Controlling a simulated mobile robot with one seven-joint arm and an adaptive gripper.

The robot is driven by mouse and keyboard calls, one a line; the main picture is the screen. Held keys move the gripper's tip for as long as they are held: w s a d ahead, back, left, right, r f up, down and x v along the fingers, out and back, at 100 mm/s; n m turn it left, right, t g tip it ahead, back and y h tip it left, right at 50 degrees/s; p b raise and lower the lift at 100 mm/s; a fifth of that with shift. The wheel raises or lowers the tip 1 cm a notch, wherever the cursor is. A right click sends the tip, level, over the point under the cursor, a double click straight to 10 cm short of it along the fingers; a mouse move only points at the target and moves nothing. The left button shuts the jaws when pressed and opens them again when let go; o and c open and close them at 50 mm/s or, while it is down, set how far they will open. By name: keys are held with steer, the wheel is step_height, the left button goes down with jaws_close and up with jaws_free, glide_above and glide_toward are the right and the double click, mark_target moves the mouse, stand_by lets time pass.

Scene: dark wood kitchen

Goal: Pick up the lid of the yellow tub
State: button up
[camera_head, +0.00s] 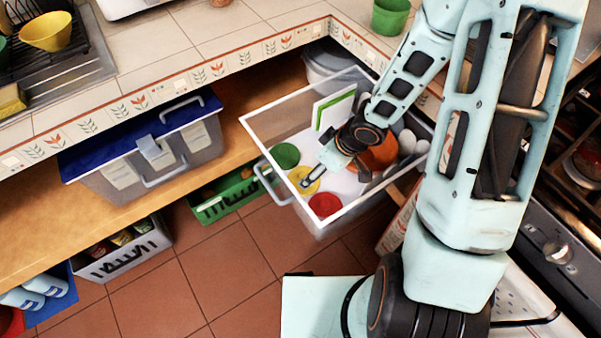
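A round yellow thing (299,190), which looks like the yellow tub or its lid seen from above, sits in the open translucent drawer (276,127) near its front left side. Whether a separate lid lies on it cannot be told. My gripper (309,182) reaches down into the drawer, with its tip over the yellow top and covering part of it. Whether it touches the top, and whether its fingers are open or shut, is too small to see.
In the drawer, a green round top (284,155) and a red one (325,205) flank the yellow one. An orange-brown bowl (382,155), white eggs (407,141) and a green-edged white board (336,108) are also inside. A blue-lidded bin (150,150) stands left.

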steer(key=b, duration=0.3)
glide_above(312, 187)
step_height(312, 187, down, 4)
steer(key=shift+f, duration=0.2)
steer(key=shift+w+b+x, duration=0.15)
steer(key=shift+b+x, duration=0.8)
steer(key=shift+x, duration=0.5)
steer(key=shift+w+b+x, duration=0.15)
steer(key=shift+b+x, duration=0.8)
steer(key=shift+x, duration=0.55)
steer(key=shift+r, duration=0.15)
steer(key=c, duration=0.7)
